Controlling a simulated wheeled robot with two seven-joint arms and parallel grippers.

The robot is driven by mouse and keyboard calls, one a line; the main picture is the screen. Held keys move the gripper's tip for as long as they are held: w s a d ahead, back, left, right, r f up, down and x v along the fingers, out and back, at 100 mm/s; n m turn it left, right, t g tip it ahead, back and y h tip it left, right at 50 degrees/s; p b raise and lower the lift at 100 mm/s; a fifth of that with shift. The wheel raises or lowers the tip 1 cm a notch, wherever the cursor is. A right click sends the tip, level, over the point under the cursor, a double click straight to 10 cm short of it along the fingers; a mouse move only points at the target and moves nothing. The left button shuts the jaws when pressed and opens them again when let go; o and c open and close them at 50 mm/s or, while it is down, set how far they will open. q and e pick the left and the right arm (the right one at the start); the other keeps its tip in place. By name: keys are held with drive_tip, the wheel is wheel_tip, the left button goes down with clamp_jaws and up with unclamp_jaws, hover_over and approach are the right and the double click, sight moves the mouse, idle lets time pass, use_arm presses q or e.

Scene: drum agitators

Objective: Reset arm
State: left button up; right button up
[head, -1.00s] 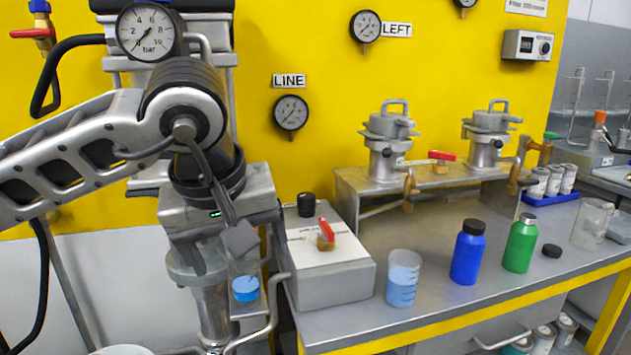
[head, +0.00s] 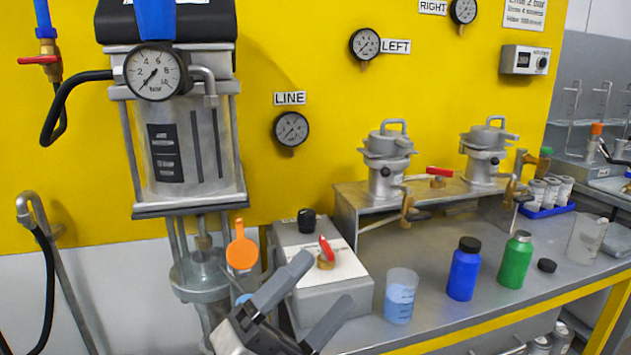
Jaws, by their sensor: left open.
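My left gripper (head: 325,280) is at the lower middle of the head view, in front of the grey box with the red-handled valve (head: 326,252). Its two dark fingers are spread apart, pointing up and to the right, with nothing between them. The beaker of blue liquid (head: 400,297) stands on the bench just right of the fingers, apart from them. The rest of my left arm is mostly below the picture. My right gripper is not in view.
A pump unit with a pressure gauge (head: 153,72) stands at left, with an orange disc (head: 241,252) below it. A blue bottle (head: 463,269), a green bottle (head: 515,260) and a black cap (head: 547,265) stand on the bench. Two metal vessels (head: 388,165) (head: 483,155) sit on a raised shelf behind.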

use_arm(q)
drive_tip(key=a+f+n+t+y+p, duration=0.1)
drive_tip(key=a+f+n+y, duration=0.4)
drive_tip(key=f+n+y, duration=0.35)
drive_tip(key=a+f+n+t+y, duration=0.1)
drive_tip(key=a+f+n+y, duration=0.4)
drive_tip(key=f+n, duration=0.5)
drive_tip(key=s+a+f+n+g+y, duration=0.3)
drive_tip(key=s+f+n+g, duration=0.2)
drive_tip(key=s+f+n, duration=0.3)
wheel_tip(320, 180, down, 4)
drive_tip(key=shift+s+a+r+g+p, duration=0.15)
drive_tip(key=shift+s+a+g+p, duration=0.2)
drive_tip(key=shift+s, duration=0.75)
